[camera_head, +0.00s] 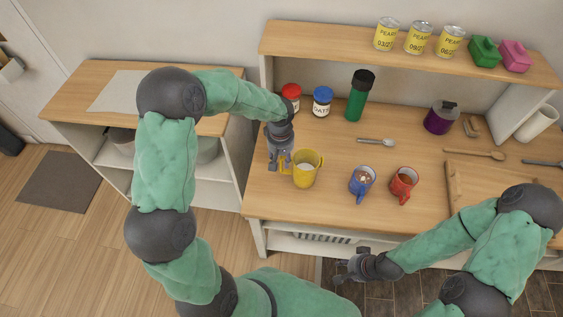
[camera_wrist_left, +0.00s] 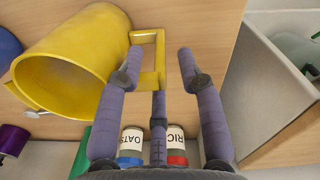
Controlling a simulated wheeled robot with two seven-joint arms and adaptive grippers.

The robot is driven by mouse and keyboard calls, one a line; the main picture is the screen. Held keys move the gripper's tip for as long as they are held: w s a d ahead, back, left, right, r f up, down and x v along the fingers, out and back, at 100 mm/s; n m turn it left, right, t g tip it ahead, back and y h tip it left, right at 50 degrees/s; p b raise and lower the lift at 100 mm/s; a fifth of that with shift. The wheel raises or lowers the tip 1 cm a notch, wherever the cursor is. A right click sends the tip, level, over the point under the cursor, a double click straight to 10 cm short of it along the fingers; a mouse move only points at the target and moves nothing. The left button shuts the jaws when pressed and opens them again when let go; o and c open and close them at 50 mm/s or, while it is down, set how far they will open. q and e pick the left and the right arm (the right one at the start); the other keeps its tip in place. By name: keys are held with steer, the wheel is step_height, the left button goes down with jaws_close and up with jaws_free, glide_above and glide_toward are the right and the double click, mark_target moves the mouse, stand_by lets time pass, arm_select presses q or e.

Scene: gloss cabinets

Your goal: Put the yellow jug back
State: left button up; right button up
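The yellow jug (camera_head: 307,172) stands upright on the wooden counter near its left end, with its handle toward my left gripper. My left gripper (camera_head: 281,163) is low over the counter, left of the jug. In the left wrist view, the jug (camera_wrist_left: 75,55) lies to the left and its square handle (camera_wrist_left: 150,80) reaches between the fingers of the gripper (camera_wrist_left: 160,62). The left finger is close against the handle; the right finger stands apart from it. Whether the left finger touches cannot be told. My right gripper (camera_head: 345,268) is open and empty in front of the counter.
A blue mug (camera_head: 361,184) and a red mug (camera_head: 403,186) stand right of the jug. Red-lidded (camera_head: 291,96) and blue-lidded (camera_head: 322,101) jars and a green bottle (camera_head: 356,98) stand behind. A shelf (camera_head: 330,42) overhangs the back. A lower cabinet top (camera_head: 75,105) is left.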

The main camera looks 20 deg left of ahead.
arm_select(q)
step_height(320, 180, up, 7)
steer(key=shift+s+r+p, duration=0.1)
steer(key=shift+r+p, duration=0.05)
steer(key=shift+p, duration=0.6)
